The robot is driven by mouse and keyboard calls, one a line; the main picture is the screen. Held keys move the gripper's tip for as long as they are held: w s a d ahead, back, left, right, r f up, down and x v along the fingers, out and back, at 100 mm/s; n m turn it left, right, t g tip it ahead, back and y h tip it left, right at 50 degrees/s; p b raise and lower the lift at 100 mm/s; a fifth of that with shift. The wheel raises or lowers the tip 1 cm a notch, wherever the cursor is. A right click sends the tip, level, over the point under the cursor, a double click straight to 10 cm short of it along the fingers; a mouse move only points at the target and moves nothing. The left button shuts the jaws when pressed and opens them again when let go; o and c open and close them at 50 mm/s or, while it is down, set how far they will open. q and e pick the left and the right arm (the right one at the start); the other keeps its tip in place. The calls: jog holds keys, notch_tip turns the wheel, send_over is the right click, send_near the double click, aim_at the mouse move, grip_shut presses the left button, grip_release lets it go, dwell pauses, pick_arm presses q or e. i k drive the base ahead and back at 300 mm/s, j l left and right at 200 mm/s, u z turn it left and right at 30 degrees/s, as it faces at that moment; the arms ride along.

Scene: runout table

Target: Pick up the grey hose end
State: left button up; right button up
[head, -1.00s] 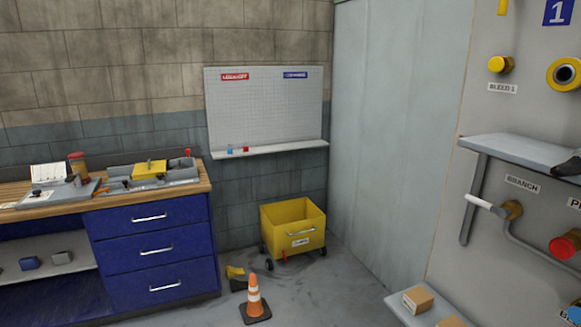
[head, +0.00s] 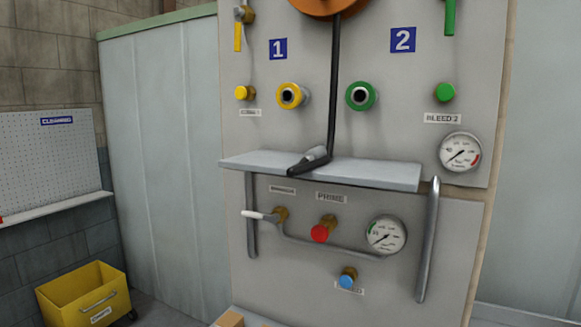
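The grey hose end (head: 316,154) lies on the grey shelf (head: 380,175) of the panel, near the shelf's middle. It sits by a black handle-like piece (head: 305,164), and a black hose (head: 335,90) runs up from there to an orange reel (head: 328,5) at the top edge. Where exactly the grey part joins the black piece is too small to tell. Neither of my grippers shows in the head view.
Above the shelf are a yellow port (head: 292,96) under sign 1 and a green port (head: 361,96) under sign 2. Below it are a white-handled lever (head: 262,216), a red knob (head: 320,233) and a gauge (head: 386,235). A yellow cart (head: 85,295) stands lower left.

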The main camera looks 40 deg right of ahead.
aim_at(317, 153)
jog(key=z, duration=1.25)
